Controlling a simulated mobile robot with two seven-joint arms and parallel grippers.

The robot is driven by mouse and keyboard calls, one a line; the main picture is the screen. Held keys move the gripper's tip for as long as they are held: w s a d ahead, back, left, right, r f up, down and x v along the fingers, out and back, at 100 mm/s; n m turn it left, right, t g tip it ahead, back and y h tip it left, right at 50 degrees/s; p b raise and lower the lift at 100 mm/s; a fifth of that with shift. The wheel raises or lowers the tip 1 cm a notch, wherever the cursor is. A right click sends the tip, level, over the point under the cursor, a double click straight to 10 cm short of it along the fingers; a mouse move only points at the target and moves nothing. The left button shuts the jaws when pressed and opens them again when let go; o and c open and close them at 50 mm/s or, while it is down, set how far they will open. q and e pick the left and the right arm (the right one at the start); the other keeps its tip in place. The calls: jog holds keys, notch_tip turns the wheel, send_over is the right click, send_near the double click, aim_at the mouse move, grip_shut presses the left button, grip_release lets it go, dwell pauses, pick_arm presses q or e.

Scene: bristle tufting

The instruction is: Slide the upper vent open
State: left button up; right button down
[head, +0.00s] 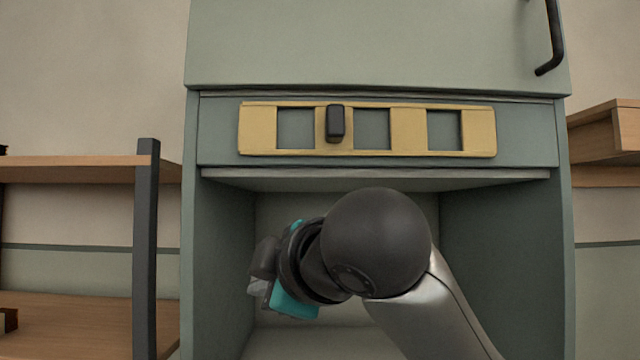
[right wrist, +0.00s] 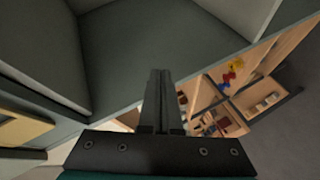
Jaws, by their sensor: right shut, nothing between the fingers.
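The upper vent (head: 408,130) is a yellow slotted plate on the green cabinet front, with several dark rectangular openings. A black knob (head: 336,123) stands on it, left of the middle, between two openings. A corner of the yellow plate also shows at the left edge of the right wrist view (right wrist: 22,128). My right gripper (head: 262,272) is below the vent, in front of the cabinet's open bay, apart from the knob. In the right wrist view its fingers (right wrist: 158,100) are together with nothing between them. My left gripper is in neither view.
The open bay (head: 475,235) lies below the vent. A cabinet door with a dark handle (head: 552,40) is above. A wooden shelf with a dark post (head: 147,240) stands at the left, and another wooden shelf (head: 610,130) at the right. Shelves with small coloured items (right wrist: 232,78) show in the wrist view.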

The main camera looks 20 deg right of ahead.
aim_at(321, 121)
jog(key=s+d+r+n+t+h, duration=0.1)
jog(key=s+r+t, duration=0.1)
jog(key=s+r, duration=0.4)
jog(key=s+d+r+n+t+h, duration=0.1)
jog(key=s+r, duration=0.5)
jog(key=r, duration=0.7)
jog(key=shift+d+r+n+t, duration=0.15)
jog(key=shift+d+n+t, duration=0.25)
jog(key=shift+d+t, duration=0.2)
jog(key=shift+w, duration=0.15)
jog(key=w+d, duration=0.1)
jog(key=w, duration=0.2)
jog(key=w+d, duration=0.1)
jog(key=w, duration=0.1)
jog(key=w+p, duration=0.1)
jog(key=w, duration=0.2)
jog(key=shift+w+d, duration=0.35)
jog(key=shift+d, duration=0.25)
